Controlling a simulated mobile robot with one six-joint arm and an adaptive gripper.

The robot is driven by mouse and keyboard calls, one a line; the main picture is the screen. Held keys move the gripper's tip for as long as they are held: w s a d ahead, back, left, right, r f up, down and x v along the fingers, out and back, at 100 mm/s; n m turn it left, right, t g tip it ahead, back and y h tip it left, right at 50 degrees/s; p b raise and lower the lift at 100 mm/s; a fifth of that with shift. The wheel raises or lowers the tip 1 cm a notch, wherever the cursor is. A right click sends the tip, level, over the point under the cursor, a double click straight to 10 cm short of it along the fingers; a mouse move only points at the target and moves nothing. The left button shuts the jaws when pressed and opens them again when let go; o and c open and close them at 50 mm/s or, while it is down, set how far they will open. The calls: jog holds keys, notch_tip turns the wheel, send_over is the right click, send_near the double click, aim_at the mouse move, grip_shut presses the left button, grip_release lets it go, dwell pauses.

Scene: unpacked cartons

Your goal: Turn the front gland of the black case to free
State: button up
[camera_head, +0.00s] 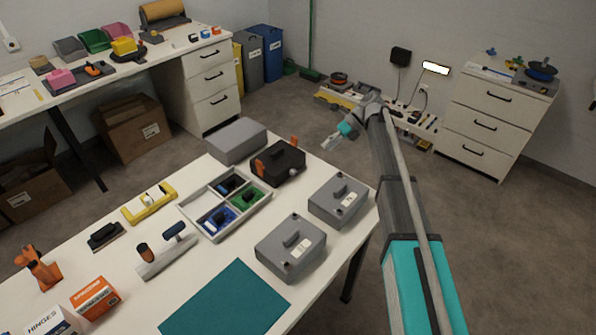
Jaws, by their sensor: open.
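The black case (280,163) stands closed near the far right edge of the white table, with orange parts on its left side and its far right corner. A small pale knob-like piece (293,172) shows on its near side; it may be the front gland, but it is too small to tell how it is turned. My gripper (328,144) is open and empty, to the right of the black case and above it in the picture, apart from it.
Two grey cases (291,265) (324,203) stand near the table's right edge. A grey box (228,146) is behind the black case. A divided tray (263,208) with blue and green inserts is to its left. A teal mat (225,305) lies in front.

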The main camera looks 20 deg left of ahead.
aim_at(294, 173)
jog(key=shift+w+a+r+m, duration=0.1)
jog(key=shift+w+a+m, duration=0.05)
jog(key=shift+a+m, duration=0.2)
jog(key=b+x, duration=0.7)
jog(key=x, duration=0.4)
jog(key=shift+s+a+f+b, duration=0.15)
jog(key=shift+s+f+b, duration=0.1)
jog(key=shift+f+b, duration=0.1)
jog(key=shift+b+x, duration=0.55)
jog(key=shift+x, duration=0.4)
jog(key=shift+s+a+r, duration=0.1)
grip_shut()
